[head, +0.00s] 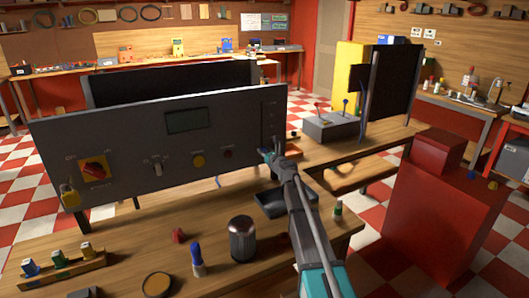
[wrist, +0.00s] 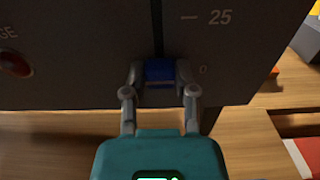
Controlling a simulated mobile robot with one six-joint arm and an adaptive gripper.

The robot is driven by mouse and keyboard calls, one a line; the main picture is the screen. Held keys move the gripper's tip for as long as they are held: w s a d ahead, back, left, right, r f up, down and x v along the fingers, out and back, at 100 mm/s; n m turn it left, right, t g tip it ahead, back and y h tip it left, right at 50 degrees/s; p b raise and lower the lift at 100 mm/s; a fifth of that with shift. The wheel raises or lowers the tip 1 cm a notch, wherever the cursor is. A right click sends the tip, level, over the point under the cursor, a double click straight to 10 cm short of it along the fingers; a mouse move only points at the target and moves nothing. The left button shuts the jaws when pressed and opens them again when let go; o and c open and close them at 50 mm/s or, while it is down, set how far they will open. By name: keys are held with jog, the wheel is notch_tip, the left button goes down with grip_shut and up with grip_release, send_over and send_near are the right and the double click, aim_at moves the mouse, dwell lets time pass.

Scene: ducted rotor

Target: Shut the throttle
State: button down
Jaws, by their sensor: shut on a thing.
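The grey control panel (head: 130,135) stands upright on the wooden bench. At its right end my gripper (head: 268,155) reaches the panel face, and the throttle is mostly hidden there. In the wrist view the throttle's blue handle (wrist: 160,72) sits at the lower part of a dark vertical slot (wrist: 157,28). The handle is about level with the "0" mark (wrist: 203,69) and below the "25" mark (wrist: 220,17). My gripper also shows in the wrist view (wrist: 160,77), with one finger on each side of the blue handle, shut on it.
A red button (wrist: 15,64) is left of the slot. The panel also carries a red rotary switch (head: 94,169) and a display (head: 186,120). Below my arm are a black tray (head: 270,207), a dark jar (head: 242,240) and a blue-capped bottle (head: 197,262). A red cabinet (head: 440,220) stands right.

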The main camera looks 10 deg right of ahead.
jog(key=shift+f+b, duration=0.3)
jog(key=shift+f, duration=0.2)
jog(key=shift+s, duration=0.1)
jog(key=shift+c, duration=2)
grip_release()
jog(key=shift+f, duration=0.1)
jog(key=v, duration=1.1)
jog(key=shift+s, duration=0.35)
jog(key=shift+d, duration=0.15)
